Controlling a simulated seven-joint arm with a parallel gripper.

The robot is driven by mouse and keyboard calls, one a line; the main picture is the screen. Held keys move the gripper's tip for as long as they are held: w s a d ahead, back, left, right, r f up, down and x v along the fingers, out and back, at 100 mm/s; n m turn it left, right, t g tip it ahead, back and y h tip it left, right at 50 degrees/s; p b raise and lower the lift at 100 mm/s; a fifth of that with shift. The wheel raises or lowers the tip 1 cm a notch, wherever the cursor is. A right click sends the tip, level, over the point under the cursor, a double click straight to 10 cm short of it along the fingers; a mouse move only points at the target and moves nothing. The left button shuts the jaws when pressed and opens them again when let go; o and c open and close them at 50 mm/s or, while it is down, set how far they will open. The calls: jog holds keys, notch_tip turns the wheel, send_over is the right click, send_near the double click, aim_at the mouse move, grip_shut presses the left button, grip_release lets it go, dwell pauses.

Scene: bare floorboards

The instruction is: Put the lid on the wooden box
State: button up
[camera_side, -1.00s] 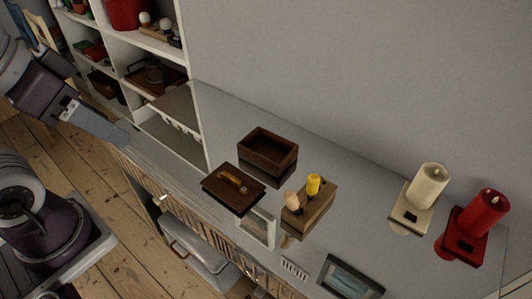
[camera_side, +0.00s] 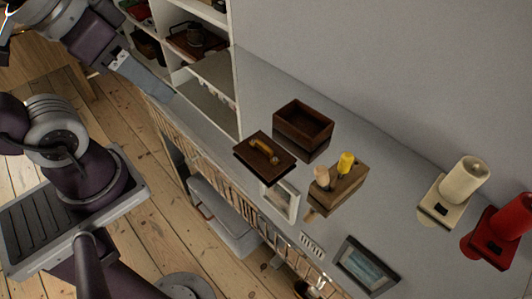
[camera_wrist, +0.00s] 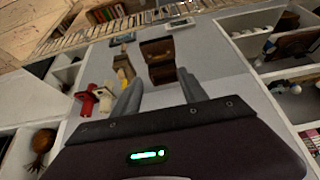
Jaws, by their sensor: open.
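The open dark wooden box (camera_side: 291,131) sits on the grey top against the wall in the side view. The dark lid (camera_side: 247,155), with a yellowish-brown handle (camera_side: 263,148), lies apart from it, just in front and to the left. In the wrist view the lid (camera_wrist: 155,46) shows beyond the box (camera_wrist: 162,74), both past my fingertips. My gripper (camera_wrist: 160,84) is open and empty, its two fingers spread. In the side view its fingers (camera_side: 150,84) are at the left, well away from lid and box.
A wooden block (camera_side: 345,186) with two pegs stands right of the lid, near a framed picture (camera_side: 366,265). A white shelf unit (camera_side: 232,75) rises left of the box.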

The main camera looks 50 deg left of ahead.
jog(key=o, duration=1.1)
jog(key=shift+c, duration=0.2)
jog(key=n+g, duration=0.5)
jog(key=n, duration=1.2)
send_over(264, 145)
jog(key=f, duration=2.3)
jog(key=shift+s+a+f, duration=0.15)
jog(key=shift+s+a, duration=0.05)
jog(key=shift+n+g, duration=0.3)
jog(key=shift+n, duration=0.1)
jog(key=f, duration=0.8)
jog(key=shift+w+d+f, duration=0.1)
jog(key=shift+w+d, duration=0.05)
jog(key=shift+d, duration=0.1)
